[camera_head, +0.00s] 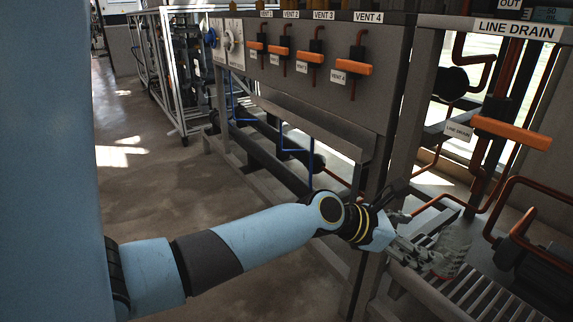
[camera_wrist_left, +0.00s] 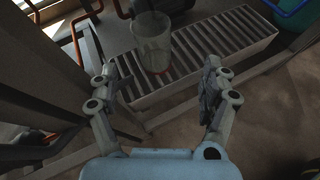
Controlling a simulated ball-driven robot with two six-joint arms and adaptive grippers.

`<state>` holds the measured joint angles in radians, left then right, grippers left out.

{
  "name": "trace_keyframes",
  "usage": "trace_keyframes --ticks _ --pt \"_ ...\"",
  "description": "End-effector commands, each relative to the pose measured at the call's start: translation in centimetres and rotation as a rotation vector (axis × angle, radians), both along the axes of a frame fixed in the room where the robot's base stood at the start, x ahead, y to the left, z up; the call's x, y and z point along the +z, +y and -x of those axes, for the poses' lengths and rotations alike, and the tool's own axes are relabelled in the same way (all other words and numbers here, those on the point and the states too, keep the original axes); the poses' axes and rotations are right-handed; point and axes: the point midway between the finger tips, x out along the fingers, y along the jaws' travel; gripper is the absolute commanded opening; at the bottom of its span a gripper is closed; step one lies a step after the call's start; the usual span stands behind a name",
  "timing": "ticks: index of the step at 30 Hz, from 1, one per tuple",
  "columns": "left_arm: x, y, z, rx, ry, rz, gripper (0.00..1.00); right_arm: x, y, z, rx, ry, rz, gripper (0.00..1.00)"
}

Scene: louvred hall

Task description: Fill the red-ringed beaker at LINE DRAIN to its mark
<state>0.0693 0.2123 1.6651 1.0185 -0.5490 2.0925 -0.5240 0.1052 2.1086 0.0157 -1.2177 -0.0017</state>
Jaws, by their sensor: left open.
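The beaker (camera_head: 455,246) is a clear, greyish vessel standing on the slatted rack below LINE DRAIN, partly behind my gripper in the head view. In the left wrist view the beaker (camera_wrist_left: 152,42) stands upright at the top centre, with a faint reddish tint near its base; I cannot make out its mark or any liquid. My left gripper (camera_head: 428,244) reaches in beside the beaker. In the wrist view the left gripper (camera_wrist_left: 166,86) is open and empty, with the beaker beyond its fingertips. The LINE DRAIN valve has an orange handle (camera_head: 512,132), lying crosswise. My right gripper is not in view.
The slatted rack (camera_wrist_left: 250,32) runs under the beaker. Copper-red pipes (camera_head: 520,182) bend around the drain bay. A grey panel with several orange vent handles (camera_head: 353,67) stands to the left. A blue-green bin (camera_wrist_left: 296,12) shows at the wrist view's upper right.

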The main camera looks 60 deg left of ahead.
Motion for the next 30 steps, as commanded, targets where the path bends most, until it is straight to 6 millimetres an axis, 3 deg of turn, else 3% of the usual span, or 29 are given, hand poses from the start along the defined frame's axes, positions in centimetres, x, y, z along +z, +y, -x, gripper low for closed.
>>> trace_keyframes --ticks 2,5,9,12,16,21,30 --pt "-1.7 -0.7 2.5 -0.105 -0.009 -0.167 0.81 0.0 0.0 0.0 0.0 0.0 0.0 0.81" --pt "-4.7 -1.5 7.8 -0.363 -0.038 -0.524 0.81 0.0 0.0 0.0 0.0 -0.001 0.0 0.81" --pt "-8.6 -1.3 16.9 -0.877 -0.096 -1.059 0.81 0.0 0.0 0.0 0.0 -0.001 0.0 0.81" --pt "-10.0 -0.1 23.0 -1.276 -0.144 -1.347 0.81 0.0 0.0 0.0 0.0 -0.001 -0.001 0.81" --pt "-10.5 2.0 29.4 -1.747 -0.203 -1.56 0.81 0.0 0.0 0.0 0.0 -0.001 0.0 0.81" --pt "-10.1 3.9 33.7 -2.12 -0.26 -1.638 0.81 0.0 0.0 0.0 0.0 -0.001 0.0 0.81" --pt "-9.9 4.4 34.5 -2.204 -0.276 -1.647 0.81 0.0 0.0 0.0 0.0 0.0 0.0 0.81"
